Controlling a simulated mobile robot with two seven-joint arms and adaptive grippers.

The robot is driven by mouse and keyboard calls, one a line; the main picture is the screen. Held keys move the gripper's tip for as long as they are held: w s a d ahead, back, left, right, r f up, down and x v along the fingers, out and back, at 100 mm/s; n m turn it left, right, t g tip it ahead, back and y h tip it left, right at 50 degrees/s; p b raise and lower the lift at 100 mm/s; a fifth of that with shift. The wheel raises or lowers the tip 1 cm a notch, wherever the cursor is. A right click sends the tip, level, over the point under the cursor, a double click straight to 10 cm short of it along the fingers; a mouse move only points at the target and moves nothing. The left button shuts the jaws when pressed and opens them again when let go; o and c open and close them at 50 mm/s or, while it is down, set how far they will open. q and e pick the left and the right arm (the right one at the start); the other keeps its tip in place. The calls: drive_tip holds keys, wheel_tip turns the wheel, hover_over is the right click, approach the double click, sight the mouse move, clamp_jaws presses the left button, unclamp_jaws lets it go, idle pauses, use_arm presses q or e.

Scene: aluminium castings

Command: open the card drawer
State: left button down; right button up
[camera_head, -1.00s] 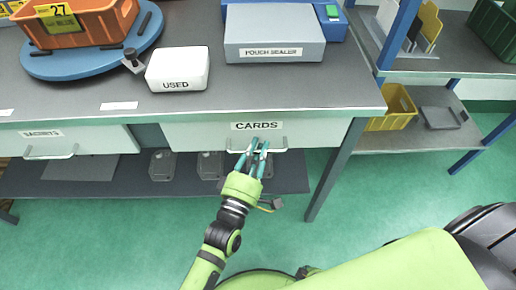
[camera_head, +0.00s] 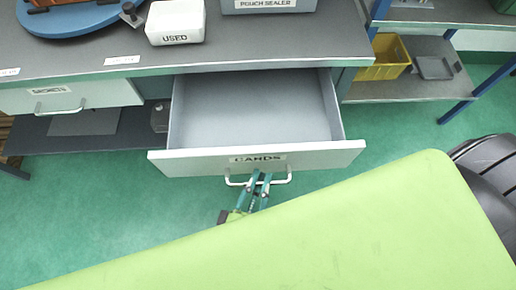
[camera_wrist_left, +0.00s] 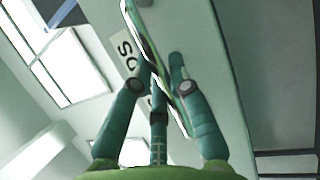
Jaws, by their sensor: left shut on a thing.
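The card drawer (camera_head: 337,154), labelled CARDS, stands pulled well out from under the grey bench top. Its inside looks empty. My left gripper (camera_head: 263,179) is shut on the white bar handle (camera_head: 232,183) at the middle of the drawer front. In the left wrist view my left gripper's fingers (camera_wrist_left: 168,75) close around the handle (camera_wrist_left: 139,45), with part of the label behind them. A large green part of my own body hides most of the left arm in the head view. My right gripper is not in view.
The SACHETS drawer (camera_head: 105,95) at the left is shut. A white USED box (camera_head: 175,20) and the pouch sealer (camera_head: 268,5) stand on the bench top. A yellow bin (camera_head: 385,65) and a grey tray (camera_head: 433,68) sit on the right shelf.

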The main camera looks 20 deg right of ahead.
use_arm(q)
drive_tip(key=shift+s+a, duration=0.15)
drive_tip(key=shift+s, duration=0.45)
drive_tip(key=shift+s+a, duration=0.15)
drive_tip(key=shift+s, duration=0.3)
drive_tip(key=c, duration=1.2)
unclamp_jaws()
drive_tip(key=shift+o, duration=0.2)
drive_tip(key=v, duration=1.2)
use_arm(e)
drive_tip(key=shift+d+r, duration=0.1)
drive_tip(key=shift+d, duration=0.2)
